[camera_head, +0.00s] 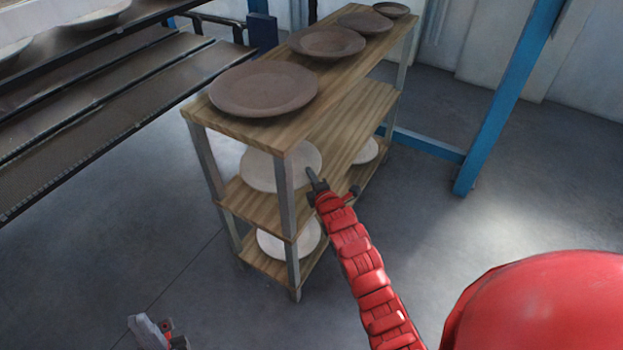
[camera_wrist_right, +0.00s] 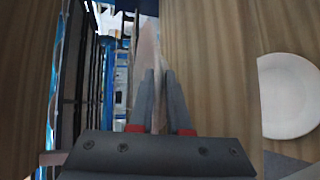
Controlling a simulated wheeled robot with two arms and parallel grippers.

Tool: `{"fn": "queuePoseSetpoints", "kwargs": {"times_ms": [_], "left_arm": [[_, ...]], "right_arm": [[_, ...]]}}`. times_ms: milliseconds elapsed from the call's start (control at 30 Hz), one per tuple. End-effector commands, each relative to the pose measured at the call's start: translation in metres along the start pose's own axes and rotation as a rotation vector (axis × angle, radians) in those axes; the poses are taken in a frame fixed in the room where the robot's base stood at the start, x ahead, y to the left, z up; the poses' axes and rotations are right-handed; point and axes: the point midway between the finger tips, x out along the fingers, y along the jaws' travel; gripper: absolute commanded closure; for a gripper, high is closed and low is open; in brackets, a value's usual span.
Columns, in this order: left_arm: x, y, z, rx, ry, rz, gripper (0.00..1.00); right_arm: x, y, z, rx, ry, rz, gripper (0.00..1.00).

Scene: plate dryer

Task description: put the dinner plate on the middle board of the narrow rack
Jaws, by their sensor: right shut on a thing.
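The narrow rack (camera_head: 206,170) is a wooden three-board unit with grey metal posts. My right gripper (camera_head: 317,182) is at its near side, between the top and middle boards. It is shut on the rim of a pale dinner plate (camera_head: 262,170), which lies roughly flat over the near end of the middle board (camera_head: 352,132). In the right wrist view the plate (camera_wrist_right: 149,55) shows edge-on between the fingers (camera_wrist_right: 160,90). I cannot tell whether it touches the board. My left gripper (camera_head: 155,330) is low at the bottom left, away from the rack; its jaws are unclear.
Several brown plates, the nearest (camera_head: 263,88) largest, stand on the top board. Another pale plate (camera_head: 367,151) is further along the rack, partly hidden. A white plate (camera_head: 297,240) sits on the bottom board. A dark slatted conveyor (camera_head: 100,95) is at left; a blue post (camera_head: 510,95) is at right.

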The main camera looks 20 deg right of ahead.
Motion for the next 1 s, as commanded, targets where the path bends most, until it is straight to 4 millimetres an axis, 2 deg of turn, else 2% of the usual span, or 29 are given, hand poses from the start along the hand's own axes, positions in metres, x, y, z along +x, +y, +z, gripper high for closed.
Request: {"fn": "queuePoseSetpoints", "kwargs": {"times_ms": [167, 400, 733, 767, 833, 1000], "left_arm": [[-0.003, 0.000, 0.001, 0.000, 0.000, 0.000, 1.00], [-0.012, 0.001, 0.002, 0.000, 0.000, 0.000, 1.00], [-0.012, 0.001, 0.002, 0.000, 0.000, 0.000, 1.00], [-0.012, 0.001, 0.002, 0.000, 0.000, 0.000, 1.00], [-0.012, 0.001, 0.002, 0.000, 0.000, 0.000, 1.00], [-0.012, 0.001, 0.002, 0.000, 0.000, 0.000, 1.00]], "right_arm": [[0.003, -0.009, -0.002, 0.003, 0.001, 0.008, 1.00], [0.011, -0.043, -0.005, 0.001, 0.000, 0.004, 1.00], [0.012, -0.045, -0.006, 0.000, 0.001, 0.009, 1.00], [0.012, -0.046, -0.006, -0.002, 0.001, 0.007, 0.83], [0.012, -0.045, -0.006, -0.001, 0.001, 0.007, 0.72], [0.012, -0.046, -0.006, -0.001, 0.001, 0.005, 0.72]]}}
